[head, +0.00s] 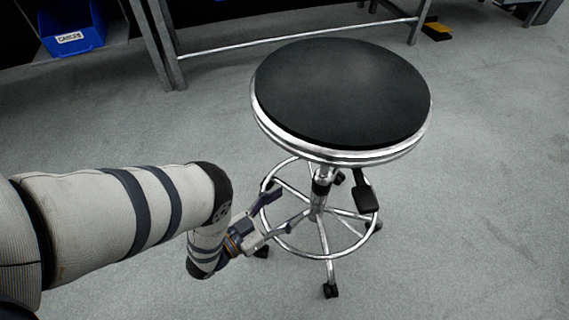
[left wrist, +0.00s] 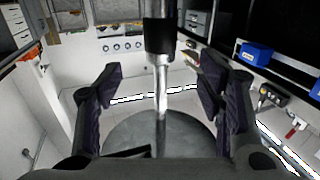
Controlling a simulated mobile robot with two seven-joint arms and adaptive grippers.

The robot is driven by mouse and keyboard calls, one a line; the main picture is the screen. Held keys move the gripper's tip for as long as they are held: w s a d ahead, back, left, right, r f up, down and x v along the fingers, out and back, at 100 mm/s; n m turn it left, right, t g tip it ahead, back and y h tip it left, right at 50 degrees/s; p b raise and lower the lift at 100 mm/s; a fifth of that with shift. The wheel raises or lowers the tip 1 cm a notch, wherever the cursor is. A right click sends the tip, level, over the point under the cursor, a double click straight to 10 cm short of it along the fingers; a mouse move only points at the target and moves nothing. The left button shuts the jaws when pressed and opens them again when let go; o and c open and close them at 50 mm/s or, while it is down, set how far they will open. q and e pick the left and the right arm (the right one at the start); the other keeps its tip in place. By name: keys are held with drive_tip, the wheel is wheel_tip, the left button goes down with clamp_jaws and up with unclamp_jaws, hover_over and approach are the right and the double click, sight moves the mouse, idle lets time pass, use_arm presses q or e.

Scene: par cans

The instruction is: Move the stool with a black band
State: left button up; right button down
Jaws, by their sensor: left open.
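The stool has a round black seat (head: 345,90) with a chrome rim, and it stands upright on a chrome base with a foot ring and casters. A black band (head: 321,187) shows on its chrome post below the seat. My left gripper (head: 292,204) is open, low beside the post, at the left side of the foot ring. In the left wrist view the chrome post (left wrist: 161,85) and its black band (left wrist: 160,36) show between the two spread fingers of my left gripper (left wrist: 158,85). I cannot tell whether either finger touches it. My right gripper is not in view.
A metal bench frame (head: 300,41) stands behind the stool, with a low crossbar. A blue bin (head: 72,26) labelled cables sits on a shelf at the upper left. The grey floor (head: 480,200) to the right of and in front of the stool is clear.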

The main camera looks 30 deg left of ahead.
sight(315, 186)
use_arm(q)
drive_tip(key=b+x, duration=0.3)
drive_tip(key=x, duration=0.8)
drive_tip(key=shift+f, duration=0.2)
drive_tip(key=shift+w+d+r, duration=0.15)
drive_tip(key=shift+w, duration=0.35)
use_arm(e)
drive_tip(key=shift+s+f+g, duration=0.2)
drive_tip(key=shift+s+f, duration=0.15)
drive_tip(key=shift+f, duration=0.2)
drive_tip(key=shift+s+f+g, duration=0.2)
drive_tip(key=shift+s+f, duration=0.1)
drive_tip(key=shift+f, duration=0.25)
use_arm(q)
clamp_jaws()
